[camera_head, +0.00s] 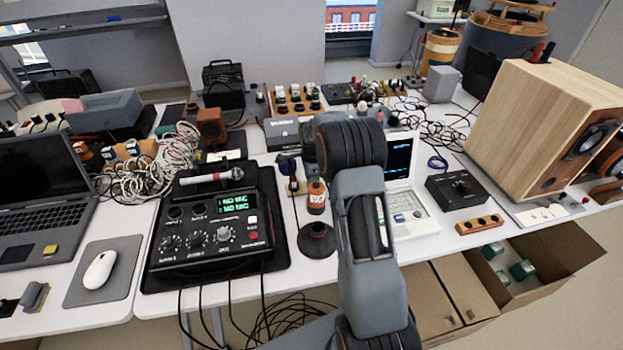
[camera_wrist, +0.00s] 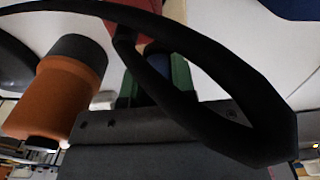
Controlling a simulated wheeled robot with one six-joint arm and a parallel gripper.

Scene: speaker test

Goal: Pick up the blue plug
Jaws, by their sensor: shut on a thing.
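In the wrist view, my gripper (camera_wrist: 157,82) has two green finger pads, shut on a small blue thing, the blue plug (camera_wrist: 159,64). Only part of the plug shows, as the finger parts and a dark curved band in front hide the rest. In the head view, my arm reaches over the table's front middle and hides much of what lies behind it; I cannot make out the plug there. An orange bottle with a dark cap (camera_wrist: 62,85) stands close beside the gripper; it also shows in the head view (camera_head: 316,197).
A black control box with a green display (camera_head: 212,225) is left of my arm. A white laptop (camera_head: 408,205) and a black box (camera_head: 458,188) are to the right, before a large wooden speaker (camera_head: 530,125). Cables and small devices crowd the table. An open carton (camera_head: 545,255) is below right.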

